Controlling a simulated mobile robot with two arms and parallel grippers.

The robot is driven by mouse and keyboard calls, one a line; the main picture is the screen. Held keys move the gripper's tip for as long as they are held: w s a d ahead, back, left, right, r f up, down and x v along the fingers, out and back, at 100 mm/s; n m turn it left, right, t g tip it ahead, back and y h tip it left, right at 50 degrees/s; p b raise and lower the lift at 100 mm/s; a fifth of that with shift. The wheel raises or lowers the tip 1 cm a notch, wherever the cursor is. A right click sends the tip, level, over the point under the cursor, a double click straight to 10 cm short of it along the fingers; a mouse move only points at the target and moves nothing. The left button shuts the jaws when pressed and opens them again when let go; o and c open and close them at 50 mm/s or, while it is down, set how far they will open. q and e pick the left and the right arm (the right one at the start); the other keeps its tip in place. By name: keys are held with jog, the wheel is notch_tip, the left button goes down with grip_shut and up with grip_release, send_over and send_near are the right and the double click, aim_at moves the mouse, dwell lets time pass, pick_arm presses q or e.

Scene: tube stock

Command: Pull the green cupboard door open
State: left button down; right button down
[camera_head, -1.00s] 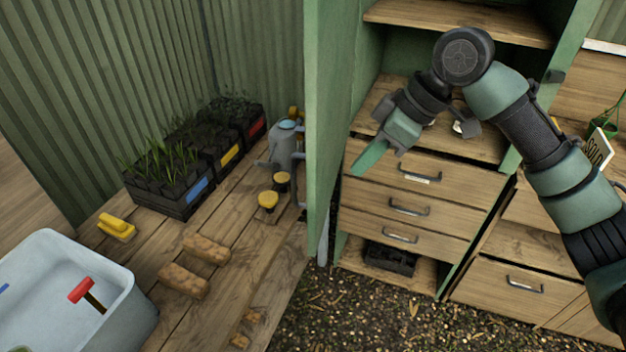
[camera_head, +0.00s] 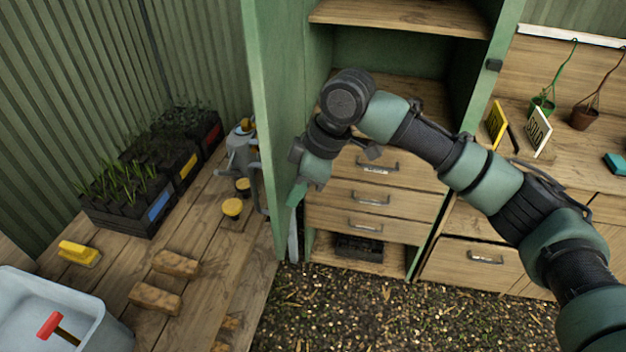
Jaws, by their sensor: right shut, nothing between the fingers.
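The green cupboard door (camera_head: 265,120) stands swung open at the left side of the cupboard, seen nearly edge-on. The green cupboard (camera_head: 395,58) shows its inside, with a wooden shelf (camera_head: 400,16) and several drawers (camera_head: 372,195) below. My right gripper (camera_head: 294,197) is shut and empty. It lies beside the inner face of the door in the picture; I cannot tell whether it touches it. My right arm crosses in front of the cupboard and hides part of its inside. My left gripper is not in view.
A wooden bench on the left holds planter boxes (camera_head: 128,205), a watering can (camera_head: 240,155), a yellow brush (camera_head: 79,253) and a pale basin (camera_head: 90,318). On the right, a wooden counter bears potted plants (camera_head: 584,117) and a SOLD sign (camera_head: 538,132). The gravel floor (camera_head: 350,310) is clear.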

jog(key=shift+w+a, duration=0.1)
jog(key=shift+a, duration=0.4)
